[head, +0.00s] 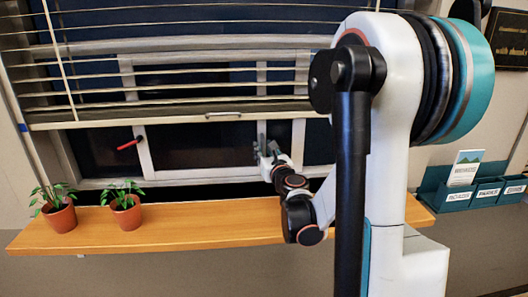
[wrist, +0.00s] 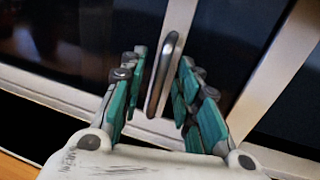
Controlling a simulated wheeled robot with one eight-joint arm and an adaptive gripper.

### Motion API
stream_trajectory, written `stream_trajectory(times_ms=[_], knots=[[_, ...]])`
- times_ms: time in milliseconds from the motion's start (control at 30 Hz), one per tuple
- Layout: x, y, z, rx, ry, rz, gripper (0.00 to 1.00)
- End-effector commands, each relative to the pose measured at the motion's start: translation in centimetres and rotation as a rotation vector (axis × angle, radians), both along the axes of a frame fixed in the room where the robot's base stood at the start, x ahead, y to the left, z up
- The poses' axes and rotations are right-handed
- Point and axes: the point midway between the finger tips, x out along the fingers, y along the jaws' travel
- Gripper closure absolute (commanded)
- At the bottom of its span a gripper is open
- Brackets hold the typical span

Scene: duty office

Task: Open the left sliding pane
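The window's white-framed pane (head: 200,146) shows below a half-lowered blind, with dark glass. A grey metal bar handle (wrist: 165,75) stands on a white upright of the frame in the wrist view. My gripper (wrist: 160,80) is open, with its teal-padded fingers on either side of this handle. A gap shows between the handle and the fingers on both sides. In the head view my gripper (head: 263,150) is in front of the window, above the sill, and its fingers are small there. Whether the pane stands a little open cannot be told.
The slatted blind (head: 180,118) hangs over the upper window. A red lever (head: 128,144) sits on the frame at left. Two potted plants (head: 60,216) (head: 126,213) stand on the wooden sill (head: 180,238), whose middle is clear. A teal holder (head: 457,200) hangs at right.

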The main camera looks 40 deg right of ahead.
Motion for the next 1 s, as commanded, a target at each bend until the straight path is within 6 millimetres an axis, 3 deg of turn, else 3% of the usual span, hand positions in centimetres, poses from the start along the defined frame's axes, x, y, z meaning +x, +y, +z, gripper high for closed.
stream_trajectory(times_ms=[167,500,700,1000], knots=[[-1.2,0.4,0.0,0.0,0.0,-0.001,0.7],[-7.5,2.7,0.0,0.0,0.0,-0.001,0.7],[-10.2,3.7,0.0,0.0,0.0,-0.001,0.7],[-11.3,4.2,0.0,0.0,0.0,0.001,0.7]])
